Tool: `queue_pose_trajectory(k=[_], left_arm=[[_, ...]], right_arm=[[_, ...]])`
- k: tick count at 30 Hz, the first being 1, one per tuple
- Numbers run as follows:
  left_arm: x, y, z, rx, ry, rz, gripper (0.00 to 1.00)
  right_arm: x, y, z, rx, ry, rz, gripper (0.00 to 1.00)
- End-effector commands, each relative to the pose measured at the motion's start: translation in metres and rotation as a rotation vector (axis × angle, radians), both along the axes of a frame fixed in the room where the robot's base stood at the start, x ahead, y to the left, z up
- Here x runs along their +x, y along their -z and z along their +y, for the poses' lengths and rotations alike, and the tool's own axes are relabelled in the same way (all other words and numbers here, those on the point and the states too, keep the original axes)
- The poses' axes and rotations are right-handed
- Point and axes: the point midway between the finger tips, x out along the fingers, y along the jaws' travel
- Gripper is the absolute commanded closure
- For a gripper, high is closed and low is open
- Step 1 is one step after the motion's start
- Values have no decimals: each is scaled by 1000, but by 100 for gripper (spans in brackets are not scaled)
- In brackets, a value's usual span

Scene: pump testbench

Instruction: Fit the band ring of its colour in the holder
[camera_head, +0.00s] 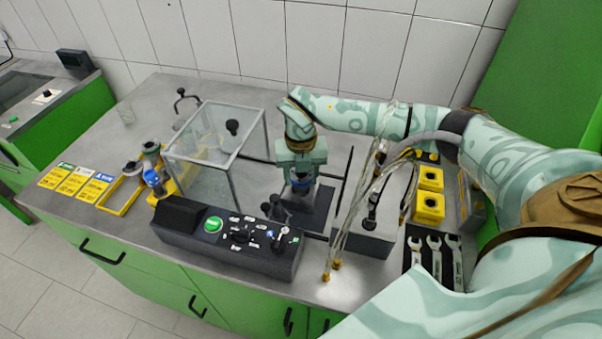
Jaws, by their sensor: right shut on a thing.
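My right gripper (301,178) points down over the middle of the bench, above a dark plate. It is shut on a small part with some blue on it (301,184), mostly hidden by the jaws. I cannot tell whether this part touches what is below. At the left, a blue ring-like part (153,178) sits at the near end of a yellow stand, beside the clear box. Which part is the holder is too small to tell. My left gripper is out of view.
A clear box (205,185) stands left of the gripper. A control panel (230,240) with a green button runs along the front. Hanging hoses (372,185), yellow blocks (429,206) and wrenches (436,262) are at the right. Coloured cards (74,182) and a yellow frame lie left.

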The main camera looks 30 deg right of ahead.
Motion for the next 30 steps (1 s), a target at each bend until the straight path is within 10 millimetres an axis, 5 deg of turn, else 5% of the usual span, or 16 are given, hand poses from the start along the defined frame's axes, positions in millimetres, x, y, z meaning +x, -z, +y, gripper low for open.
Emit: queue_pose_trajectory(k=[30], left_arm=[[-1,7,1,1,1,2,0]], right_arm=[[0,17,0,0,1,1,79]])
